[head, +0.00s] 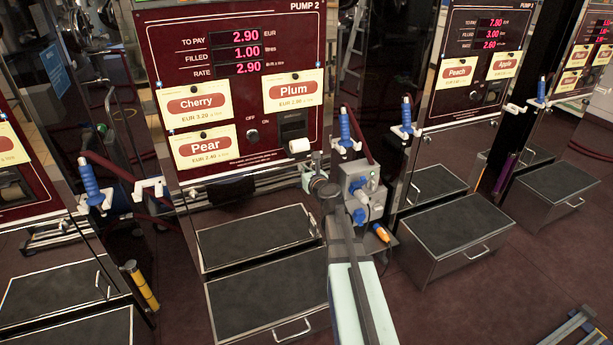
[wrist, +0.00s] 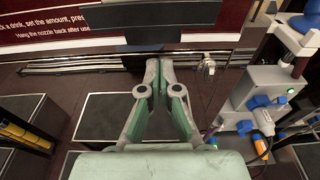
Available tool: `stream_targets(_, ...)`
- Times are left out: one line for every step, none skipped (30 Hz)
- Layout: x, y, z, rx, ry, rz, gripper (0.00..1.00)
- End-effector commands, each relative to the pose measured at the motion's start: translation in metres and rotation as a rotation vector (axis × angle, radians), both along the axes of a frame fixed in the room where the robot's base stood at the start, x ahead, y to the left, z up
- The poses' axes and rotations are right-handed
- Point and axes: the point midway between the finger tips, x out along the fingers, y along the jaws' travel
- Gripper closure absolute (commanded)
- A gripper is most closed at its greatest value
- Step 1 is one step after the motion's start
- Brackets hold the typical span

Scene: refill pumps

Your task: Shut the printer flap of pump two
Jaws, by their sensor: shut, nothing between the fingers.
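Pump two (head: 190,45) has a dark red panel with a lit display. Its dark printer (head: 292,126) is at the lower right of the panel. A white paper roll (head: 299,146) shows uncovered at the printer's lower edge, so the flap looks open; its exact angle is too small to tell. My gripper (head: 309,172) is just below the printer, apart from the roll as far as I can see. In the wrist view my gripper (wrist: 158,64) is shut and empty, pointing at the pump's lower edge. A dark block (wrist: 130,12) above it may be part of the printer.
A grey box with blue connectors (head: 361,190) stands right of my gripper, and also shows in the wrist view (wrist: 260,92). A blue-handled nozzle (head: 346,130) hangs beside the panel. A dark-topped step (head: 257,238) lies below pump two.

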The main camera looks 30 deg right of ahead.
Motion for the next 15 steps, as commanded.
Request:
stream_targets(-0.003,0.001,0.009,0.001,-0.001,0.0,1.0)
stream_targets(-0.003,0.001,0.012,0.0,-0.001,0.0,1.0)
stream_targets(-0.004,0.001,0.015,-0.001,0.0,0.0,1.0)
stream_targets(-0.004,0.001,0.017,0.0,0.0,0.001,1.0)
stream_targets(-0.004,0.001,0.018,0.001,-0.001,0.001,1.0)
stream_targets(-0.004,0.001,0.02,0.001,0.0,0.001,1.0)
stream_targets(-0.005,0.001,0.02,0.0,0.0,0.001,1.0)
stream_targets(-0.005,0.001,0.021,0.0,0.0,0.001,1.0)
stream_targets(-0.005,0.001,0.021,0.0,0.0,0.001,1.0)
stream_targets(-0.005,0.001,0.021,0.0,0.0,0.001,1.0)
stream_targets(-0.005,0.001,0.021,0.0,0.0,0.001,1.0)
stream_targets(-0.005,0.001,0.021,0.0,0.001,0.001,1.0)
stream_targets(-0.005,0.001,0.021,0.0,0.001,0.001,1.0)
stream_targets(-0.005,0.001,0.021,0.0,0.001,0.001,1.0)
stream_targets(-0.005,0.001,0.021,0.0,0.001,0.001,1.0)
